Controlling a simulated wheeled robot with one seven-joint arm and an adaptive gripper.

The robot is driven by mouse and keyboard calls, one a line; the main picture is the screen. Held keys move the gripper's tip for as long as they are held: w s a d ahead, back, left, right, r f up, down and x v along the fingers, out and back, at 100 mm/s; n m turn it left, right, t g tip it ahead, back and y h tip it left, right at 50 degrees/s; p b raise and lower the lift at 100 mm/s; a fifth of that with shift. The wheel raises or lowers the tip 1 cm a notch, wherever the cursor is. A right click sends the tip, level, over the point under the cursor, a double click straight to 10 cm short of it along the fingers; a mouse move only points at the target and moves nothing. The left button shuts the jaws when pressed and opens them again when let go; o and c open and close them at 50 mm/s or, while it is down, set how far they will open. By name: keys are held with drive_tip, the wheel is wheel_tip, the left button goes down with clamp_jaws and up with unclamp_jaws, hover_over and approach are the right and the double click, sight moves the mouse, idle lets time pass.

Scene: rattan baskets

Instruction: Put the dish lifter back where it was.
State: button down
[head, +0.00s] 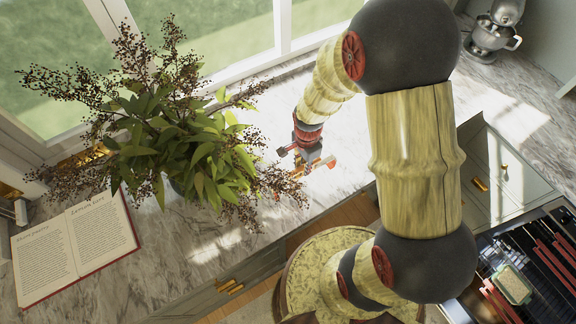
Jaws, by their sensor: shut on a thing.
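My gripper (306,158) hangs low over the marble counter near its front edge, right of the leafy plant. It is small in this view. It is shut on a small red and orange thing (328,162), which looks like the dish lifter. Its full shape is not clear, as the gripper partly covers it. I cannot tell whether it touches the counter.
A bushy plant (190,145) spreads over the counter at left, its twigs close to my gripper. An open book (75,248) lies front left. A stand mixer (492,32) stands back right. A cooktop (540,262) is at lower right. The counter (350,112) behind my gripper is clear.

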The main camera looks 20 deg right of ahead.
drive_tip(key=w+a+f+p, duration=0.2)
drive_tip(key=w+f, duration=0.4)
drive_tip(key=f, duration=0.4)
drive_tip(key=shift+w+a, duration=0.2)
drive_tip(key=shift+a, duration=0.3)
drive_tip(key=shift+f, duration=0.1)
drive_tip(key=c, duration=1.8)
unclamp_jaws()
drive_tip(key=shift+o, duration=0.4)
